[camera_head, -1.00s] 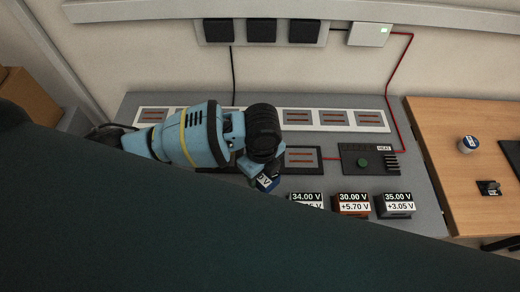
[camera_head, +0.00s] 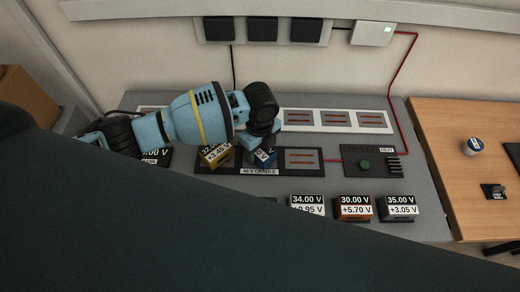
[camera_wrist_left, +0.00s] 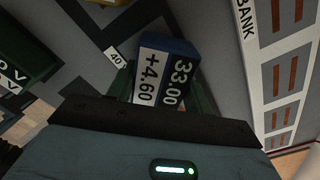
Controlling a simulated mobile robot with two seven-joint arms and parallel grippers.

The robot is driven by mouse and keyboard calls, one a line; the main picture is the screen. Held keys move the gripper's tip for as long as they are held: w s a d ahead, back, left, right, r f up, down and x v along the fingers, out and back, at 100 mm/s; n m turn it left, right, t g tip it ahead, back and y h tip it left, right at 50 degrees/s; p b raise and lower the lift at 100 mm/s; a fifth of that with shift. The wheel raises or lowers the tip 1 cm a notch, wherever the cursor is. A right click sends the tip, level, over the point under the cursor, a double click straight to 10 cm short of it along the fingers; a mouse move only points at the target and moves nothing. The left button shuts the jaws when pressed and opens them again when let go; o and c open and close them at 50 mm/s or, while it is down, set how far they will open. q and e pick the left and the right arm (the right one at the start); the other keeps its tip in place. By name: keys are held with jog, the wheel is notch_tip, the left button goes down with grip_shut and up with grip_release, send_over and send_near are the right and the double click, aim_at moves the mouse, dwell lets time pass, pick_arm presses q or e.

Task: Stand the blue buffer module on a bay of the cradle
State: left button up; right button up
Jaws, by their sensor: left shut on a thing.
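The blue buffer module (camera_head: 264,158), marked 33.00 and +4.60 in the left wrist view (camera_wrist_left: 165,70), is held in my left gripper (camera_head: 262,143), which is shut on it. The module is over or on the middle bay of the black cradle (camera_head: 258,172), labelled 40 V CRADLE. I cannot tell whether its base touches the bay. A yellow module (camera_head: 215,154) stands in the cradle to its left. The cradle's right bay (camera_head: 302,160) is empty. My gripper hides part of the blue module and the bay under it. My right gripper is not in view.
Several modules, including a brown one (camera_head: 354,208) and a grey one (camera_head: 398,208), stand in front of the cradle. A black unit with a green knob (camera_head: 365,164) lies right of it. A white bank strip (camera_head: 335,122) runs behind.

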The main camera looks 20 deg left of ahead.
pick_arm(q)
jog(key=shift+f, duration=0.4)
jog(key=shift+f, duration=0.1)
jog(key=o, duration=1.1)
jog(key=shift+f, duration=0.1)
jog(key=shift+r, duration=0.6)
notch_tip(320, 180, up, 10)
jog(key=shift+r+p, duration=0.1)
jog(key=shift+p, duration=0.4)
jog(key=shift+r, duration=0.5)
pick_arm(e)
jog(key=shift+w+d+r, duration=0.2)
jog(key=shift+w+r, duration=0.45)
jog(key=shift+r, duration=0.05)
